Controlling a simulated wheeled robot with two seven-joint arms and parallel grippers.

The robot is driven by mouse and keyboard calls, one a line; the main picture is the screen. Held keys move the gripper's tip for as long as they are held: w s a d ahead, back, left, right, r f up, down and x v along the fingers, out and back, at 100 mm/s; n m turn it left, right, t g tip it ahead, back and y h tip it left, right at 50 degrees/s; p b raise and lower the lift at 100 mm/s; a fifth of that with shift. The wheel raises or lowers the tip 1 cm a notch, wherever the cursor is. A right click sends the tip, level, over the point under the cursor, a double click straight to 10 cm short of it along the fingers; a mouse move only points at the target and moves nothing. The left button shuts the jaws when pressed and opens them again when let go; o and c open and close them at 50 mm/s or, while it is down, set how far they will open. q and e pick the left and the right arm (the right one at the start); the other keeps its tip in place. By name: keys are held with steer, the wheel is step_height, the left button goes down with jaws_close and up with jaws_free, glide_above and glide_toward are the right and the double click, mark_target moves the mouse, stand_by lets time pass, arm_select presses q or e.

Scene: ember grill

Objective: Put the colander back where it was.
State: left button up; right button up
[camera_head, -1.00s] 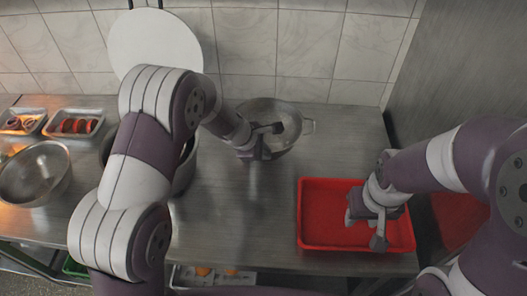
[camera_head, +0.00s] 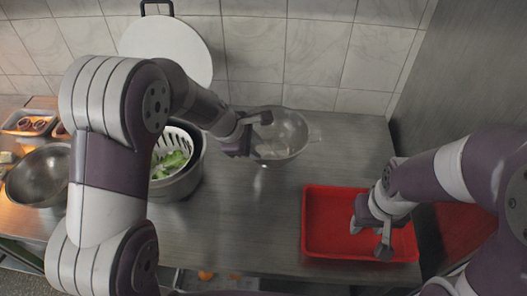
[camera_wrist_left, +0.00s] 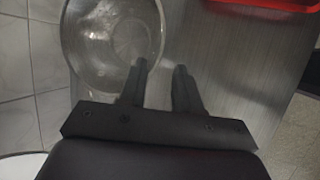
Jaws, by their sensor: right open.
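A white slotted colander (camera_head: 184,137) holding green leaves sits inside a grey pot (camera_head: 190,181) left of centre in the head view, partly hidden by my left arm. A shiny see-through bowl (camera_head: 290,138) stands to its right near the wall; it fills the upper left of the left wrist view (camera_wrist_left: 100,35). My left gripper (camera_head: 262,135) is at the bowl's left rim, between pot and bowl. In the wrist view its fingers (camera_wrist_left: 160,68) are apart, one overlapping the rim; whether it touches cannot be told. My right gripper (camera_head: 370,235) is open and empty over the red tray (camera_head: 312,240).
A metal bowl (camera_head: 38,180) and a small tray of food (camera_head: 28,123) are at the far left. A round white board (camera_head: 190,48) leans on the tiled wall. The counter between pot and red tray (camera_head: 245,215) is clear.

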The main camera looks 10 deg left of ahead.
arm_select(q)
steer(key=s+a+m+g+y, duration=0.1)
steer(key=s+a+m+y, duration=0.1)
steer(key=s+a+m, duration=0.3)
steer(key=s+a+m+g+y, duration=0.1)
steer(key=s+a+m, duration=0.4)
steer(key=s+m, duration=0.7)
steer(key=shift+s+a+g+y, duration=0.15)
steer(key=shift+s+g+y, duration=0.15)
steer(key=shift+s+y, duration=0.55)
steer(key=shift+s, duration=0.15)
steer(key=shift+f, duration=0.1)
